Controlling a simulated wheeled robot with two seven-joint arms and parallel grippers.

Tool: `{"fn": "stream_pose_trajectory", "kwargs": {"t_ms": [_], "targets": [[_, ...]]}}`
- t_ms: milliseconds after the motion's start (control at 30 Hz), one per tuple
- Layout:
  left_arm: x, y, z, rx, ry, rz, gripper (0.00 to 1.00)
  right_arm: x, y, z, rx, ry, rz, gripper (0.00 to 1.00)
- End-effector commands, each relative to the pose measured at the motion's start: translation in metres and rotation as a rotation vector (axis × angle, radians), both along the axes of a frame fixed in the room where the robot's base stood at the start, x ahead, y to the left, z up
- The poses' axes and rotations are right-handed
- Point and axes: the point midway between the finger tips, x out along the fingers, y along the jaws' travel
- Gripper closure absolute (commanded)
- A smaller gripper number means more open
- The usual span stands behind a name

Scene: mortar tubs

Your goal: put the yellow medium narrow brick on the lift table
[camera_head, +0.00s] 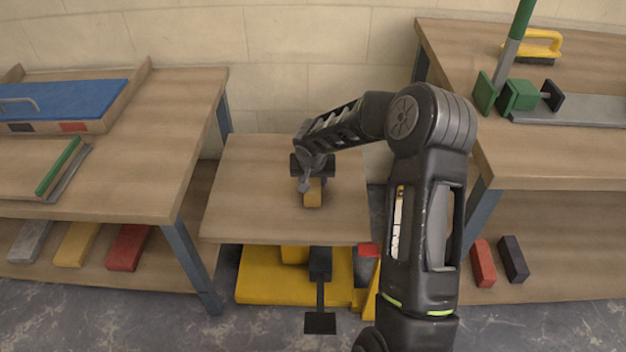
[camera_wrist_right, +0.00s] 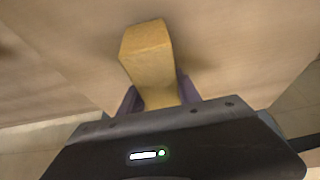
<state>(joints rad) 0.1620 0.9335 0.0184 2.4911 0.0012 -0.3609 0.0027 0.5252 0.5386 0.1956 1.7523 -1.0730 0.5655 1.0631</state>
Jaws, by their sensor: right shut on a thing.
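The yellow brick (camera_head: 313,193) is at the middle of the lift table (camera_head: 240,200), under my right gripper (camera_head: 308,182). The lift table has a wooden top over a yellow base with a black pedal in front. In the right wrist view the yellow brick (camera_wrist_right: 147,55) sits between the two fingers of my right gripper (camera_wrist_right: 160,97), which is shut on it. The brick's far end points away from the gripper over the wooden top. I cannot tell whether it touches the top. My left gripper is not in view.
A left workbench (camera_head: 165,130) carries a blue-topped box (camera_head: 70,103); grey, yellow and red bricks lie on its lower shelf. A right bench (camera_head: 560,165) holds a green clamp tool (camera_head: 518,95) and a yellow-handled brush (camera_head: 535,45). Red and dark bricks lie beneath. The lift table's top is otherwise clear.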

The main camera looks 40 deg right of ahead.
Motion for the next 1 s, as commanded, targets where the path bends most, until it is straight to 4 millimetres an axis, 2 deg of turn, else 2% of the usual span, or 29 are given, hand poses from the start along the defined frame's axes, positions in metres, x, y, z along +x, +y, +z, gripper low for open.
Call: {"fn": "stream_pose_trajectory", "kwargs": {"t_ms": [433, 467, 733, 1000], "targets": [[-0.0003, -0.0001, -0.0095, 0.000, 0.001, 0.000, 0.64, 0.0013, -0.0001, -0.0067, 0.000, -0.004, 0.001, 1.00], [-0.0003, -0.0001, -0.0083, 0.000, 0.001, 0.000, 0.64, 0.0012, 0.0000, -0.0055, 0.000, -0.004, 0.001, 0.58], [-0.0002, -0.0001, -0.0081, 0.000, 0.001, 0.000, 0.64, 0.0005, 0.0000, -0.0063, 0.000, -0.001, 0.000, 0.36], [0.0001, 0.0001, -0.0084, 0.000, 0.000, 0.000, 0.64, -0.0009, 0.0002, -0.0082, 0.000, 0.002, 0.000, 0.35]]}}
